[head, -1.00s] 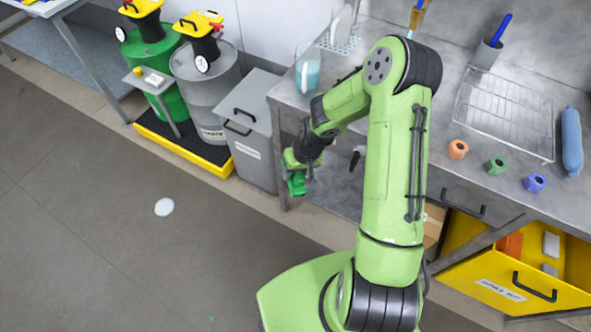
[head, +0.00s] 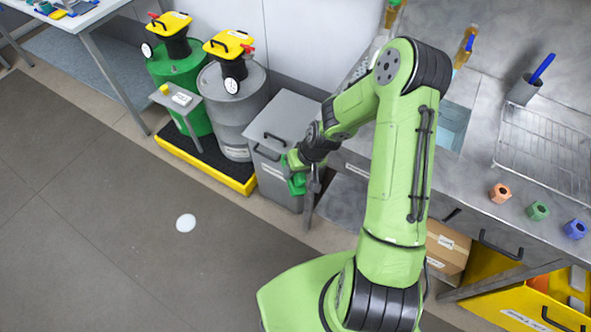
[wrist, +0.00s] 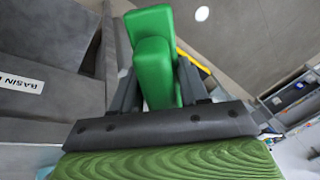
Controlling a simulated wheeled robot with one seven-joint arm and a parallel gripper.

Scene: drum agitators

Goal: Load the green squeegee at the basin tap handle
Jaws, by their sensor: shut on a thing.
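My gripper (wrist: 160,88) is shut on a green piece, which I take to be the green squeegee (wrist: 154,62). In the wrist view it is a smooth green block between the two dark fingers. In the head view the green squeegee (head: 297,184) hangs from my gripper in front of the grey bin, left of the bench. A basin (head: 453,124) with pale blue water is set in the steel bench, partly hidden behind my arm. I cannot make out the basin tap handle. The wrist view shows a label (wrist: 21,83) beginning "BASIN" on a grey surface.
A grey lidded bin (head: 288,128) stands beside the bench. Green (head: 190,72) and grey drums (head: 232,108) stand on a yellow-edged pallet (head: 205,172). Orange, green and blue nuts and a wire rack (head: 545,150) are on the bench. Open floor lies at left, with a white spot (head: 186,223).

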